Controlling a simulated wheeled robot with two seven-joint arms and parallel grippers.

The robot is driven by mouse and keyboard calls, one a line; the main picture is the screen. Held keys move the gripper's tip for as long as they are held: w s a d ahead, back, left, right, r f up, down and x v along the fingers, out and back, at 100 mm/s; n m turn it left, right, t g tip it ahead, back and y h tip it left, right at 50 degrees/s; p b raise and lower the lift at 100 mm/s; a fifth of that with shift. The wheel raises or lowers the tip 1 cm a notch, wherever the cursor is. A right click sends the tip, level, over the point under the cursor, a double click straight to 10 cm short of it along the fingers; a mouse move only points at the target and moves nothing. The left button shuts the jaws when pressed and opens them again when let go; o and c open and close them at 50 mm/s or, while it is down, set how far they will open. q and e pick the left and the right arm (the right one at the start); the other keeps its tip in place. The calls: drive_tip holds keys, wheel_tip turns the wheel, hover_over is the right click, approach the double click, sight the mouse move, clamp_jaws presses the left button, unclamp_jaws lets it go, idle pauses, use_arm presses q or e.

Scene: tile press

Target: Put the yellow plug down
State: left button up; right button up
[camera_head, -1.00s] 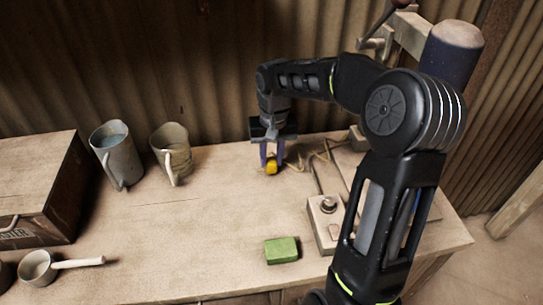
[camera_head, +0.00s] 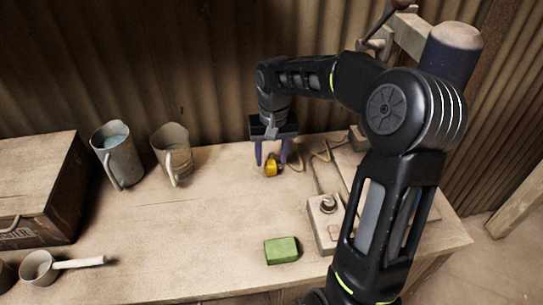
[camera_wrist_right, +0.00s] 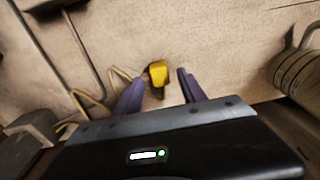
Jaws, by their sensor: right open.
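The yellow plug (camera_head: 271,169) rests on the wooden table near its back edge. In the right wrist view the plug (camera_wrist_right: 158,73) lies between and just beyond the two purple fingertips, with clear gaps on both sides. My right gripper (camera_head: 271,160) is open above and around the plug, not touching it as far as I can see. The gripper also shows in the right wrist view (camera_wrist_right: 156,85). My left gripper is not in view.
A metal jug (camera_head: 118,160) and a second mug (camera_head: 172,150) stand to the left. A green block (camera_head: 281,250) lies near the front edge, beside a switch box (camera_head: 325,225). A wooden crate (camera_head: 40,185) and a ladle pan (camera_head: 38,267) are far left. The middle of the table is clear.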

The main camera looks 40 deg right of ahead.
sight(273, 165)
wheel_tip(273, 165, up, 12)
drive_tip(key=shift+s, duration=0.35)
drive_tip(key=shift+f, duration=0.15)
idle(0.6)
